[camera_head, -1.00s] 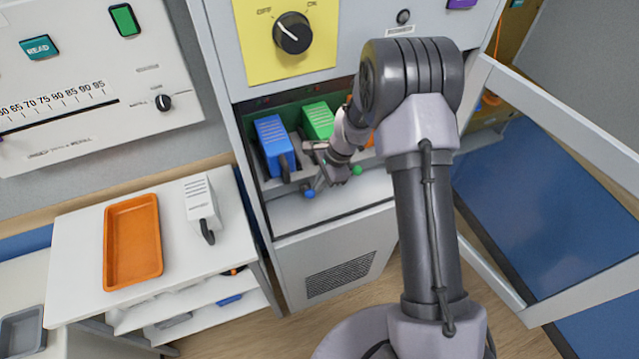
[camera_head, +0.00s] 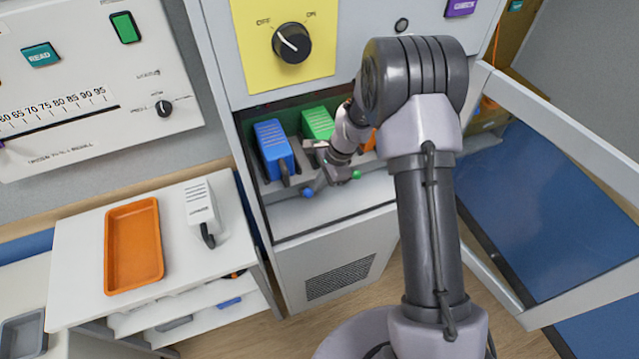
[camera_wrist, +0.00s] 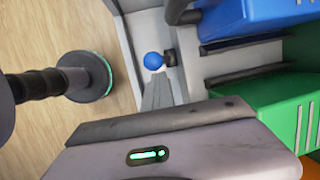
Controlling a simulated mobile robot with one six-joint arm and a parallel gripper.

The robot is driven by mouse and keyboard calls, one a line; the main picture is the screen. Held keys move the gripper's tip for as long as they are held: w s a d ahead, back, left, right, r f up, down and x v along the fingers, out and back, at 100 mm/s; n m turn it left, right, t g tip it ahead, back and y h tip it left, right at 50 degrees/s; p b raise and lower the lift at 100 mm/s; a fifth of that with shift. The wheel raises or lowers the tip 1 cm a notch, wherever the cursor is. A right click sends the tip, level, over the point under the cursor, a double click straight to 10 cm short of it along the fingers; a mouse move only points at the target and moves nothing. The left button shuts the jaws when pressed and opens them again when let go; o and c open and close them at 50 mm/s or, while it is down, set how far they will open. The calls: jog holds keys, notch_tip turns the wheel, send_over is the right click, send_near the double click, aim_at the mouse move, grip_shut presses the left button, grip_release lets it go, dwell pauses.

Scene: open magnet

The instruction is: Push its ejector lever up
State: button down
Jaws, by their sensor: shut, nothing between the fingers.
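A blue module (camera_head: 273,150) and a green module (camera_head: 317,123) sit side by side in the open bay of the cabinet. A lever with a blue ball tip (camera_head: 308,193) sticks out below the blue module. A green ball tip (camera_head: 356,175) shows below the green module. My gripper (camera_head: 322,182) is shut and empty, between the two ball tips and nearer the blue one. In the wrist view its narrow fingertips (camera_wrist: 158,91) point at the blue ball (camera_wrist: 153,61), very close to it; I cannot tell whether they touch. My arm partly hides the bay's right side.
An open cabinet door (camera_head: 560,130) stands at the right. A yellow panel with a black OFF/ON knob (camera_head: 292,43) is above the bay. At the left, a white shelf holds an orange tray (camera_head: 108,255) and a white module (camera_head: 200,205).

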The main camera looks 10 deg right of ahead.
jog(key=s+d, duration=0.3)
jog(key=d, duration=0.9)
jog(key=shift+r, duration=0.4)
jog(key=shift+a, duration=0.1)
